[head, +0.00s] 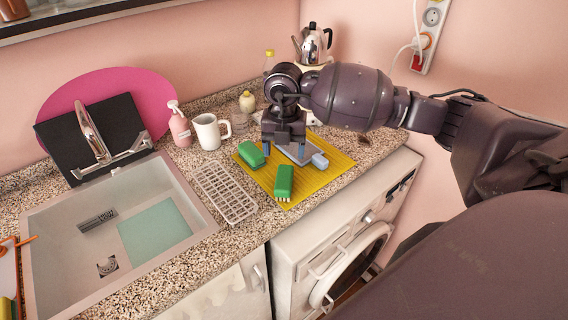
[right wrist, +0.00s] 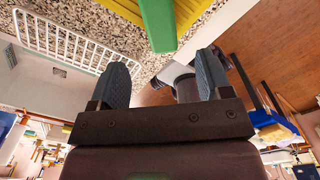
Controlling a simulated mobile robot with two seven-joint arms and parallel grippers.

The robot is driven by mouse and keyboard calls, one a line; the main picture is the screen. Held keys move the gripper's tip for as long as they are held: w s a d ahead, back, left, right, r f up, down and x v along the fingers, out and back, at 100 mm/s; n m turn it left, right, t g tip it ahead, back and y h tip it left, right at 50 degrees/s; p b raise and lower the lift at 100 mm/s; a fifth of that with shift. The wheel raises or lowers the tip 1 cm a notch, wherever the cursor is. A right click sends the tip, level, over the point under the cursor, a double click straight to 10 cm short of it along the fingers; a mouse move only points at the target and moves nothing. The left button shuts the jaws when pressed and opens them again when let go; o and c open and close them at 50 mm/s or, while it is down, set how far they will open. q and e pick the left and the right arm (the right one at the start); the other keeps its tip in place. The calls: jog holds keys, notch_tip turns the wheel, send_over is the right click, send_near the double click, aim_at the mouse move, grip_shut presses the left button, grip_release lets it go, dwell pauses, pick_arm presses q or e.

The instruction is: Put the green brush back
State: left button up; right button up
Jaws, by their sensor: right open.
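A green brush (head: 284,180) with pale bristles at its near end lies on the ribbed yellow mat (head: 325,177), close to the mat's front edge. A second green block-like item (head: 250,153) lies at the mat's left side. My right gripper (head: 284,150) points down over the back of the mat, behind the brush. It also shows in the right wrist view (right wrist: 164,78), open and empty. There, a green item (right wrist: 157,25) shows beyond the fingertips, apart from them; I cannot tell which one it is. My left gripper is not in view.
A grey tray (head: 296,154) and a light-blue block (head: 320,160) sit beside my right gripper. A white wire rack (head: 225,193) lies between mat and sink (head: 60,238). A white mug (head: 208,132) and pink soap bottle (head: 180,128) stand behind.

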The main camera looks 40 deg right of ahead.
notch_tip(320, 180, up, 2)
jog(key=shift+r, duration=0.25)
dwell(0.5)
